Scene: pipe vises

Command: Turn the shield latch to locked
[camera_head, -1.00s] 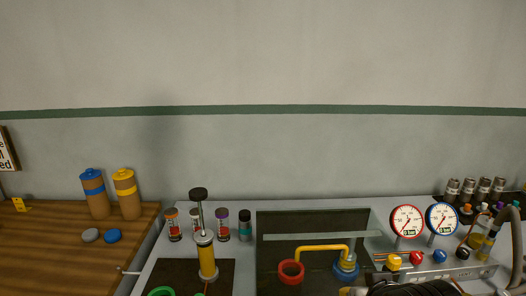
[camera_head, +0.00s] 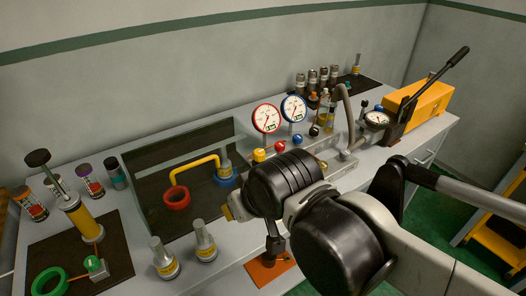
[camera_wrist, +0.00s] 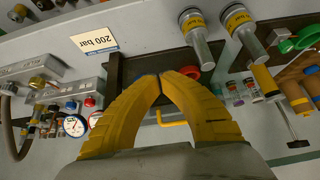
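The dark test bay (camera_head: 147,205) holds a yellow bent pipe (camera_head: 195,163) between a red ring (camera_head: 176,197) and a blue fitting (camera_head: 226,176). A clear pane, which seems to be the shield (camera_head: 180,152), crosses the bay; its edges are hard to make out. I cannot pick out the shield latch for certain. My gripper (camera_head: 230,208) is over the bay's right front corner, partly hidden by my arm. In the wrist view its two yellow fingers (camera_wrist: 160,76) meet at the tips with nothing visible between them. The red ring (camera_wrist: 190,72) shows behind the fingers.
Two grey-and-yellow fittings (camera_head: 184,250) stand at the bench's front edge, left of my gripper. A dark post over an orange plate (camera_head: 270,270) is below my arm. Two gauges (camera_head: 280,113) and colored knobs stand behind. A yellow lever pump (camera_head: 425,100) is at right.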

